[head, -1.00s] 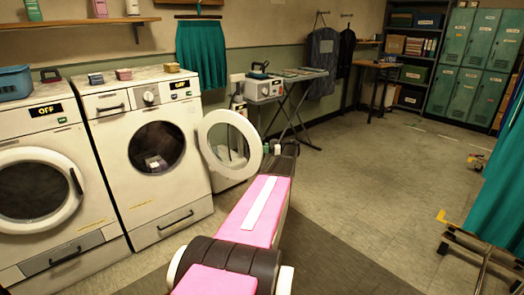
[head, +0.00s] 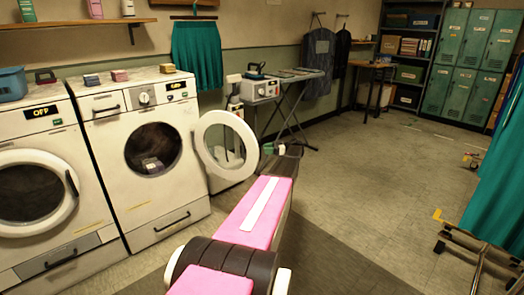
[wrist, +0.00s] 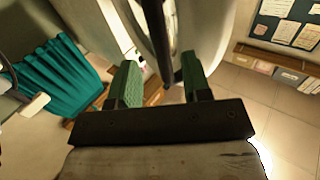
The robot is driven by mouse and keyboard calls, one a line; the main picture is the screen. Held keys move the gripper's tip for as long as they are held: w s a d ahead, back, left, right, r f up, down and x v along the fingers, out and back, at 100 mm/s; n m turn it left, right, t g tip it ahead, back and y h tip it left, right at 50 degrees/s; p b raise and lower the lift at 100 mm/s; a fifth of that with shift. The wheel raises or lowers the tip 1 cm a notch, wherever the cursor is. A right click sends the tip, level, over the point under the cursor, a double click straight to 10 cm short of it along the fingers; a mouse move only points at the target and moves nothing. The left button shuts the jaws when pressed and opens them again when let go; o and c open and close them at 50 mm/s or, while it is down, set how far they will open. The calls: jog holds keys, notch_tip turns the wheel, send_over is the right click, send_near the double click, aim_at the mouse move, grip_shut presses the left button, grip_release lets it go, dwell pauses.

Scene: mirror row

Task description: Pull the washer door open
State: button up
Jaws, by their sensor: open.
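The right-hand white washer (head: 150,200) has its round door (head: 202,153) swung wide open to the right, with the dark drum opening (head: 140,160) exposed. A small item lies inside the drum. My gripper (head: 277,149) is just right of the door's free edge in the head view. In the wrist view my gripper (wrist: 160,88) is open, its two green fingers apart. A dark bar, apparently the door handle (wrist: 158,45), reaches down between them from the pale door rim (wrist: 190,50). I cannot tell whether either finger touches it.
The left washer (head: 25,255) is shut and its display reads OFF. An ironing board (head: 300,76) and a small appliance stand behind the open door. A teal curtain (head: 490,205) and a metal-legged stand (head: 475,245) are at right. The middle floor is clear.

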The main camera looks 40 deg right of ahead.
jog(key=v, duration=0.6)
jog(key=shift+s+d, duration=0.2)
jog(key=shift+s, duration=0.1)
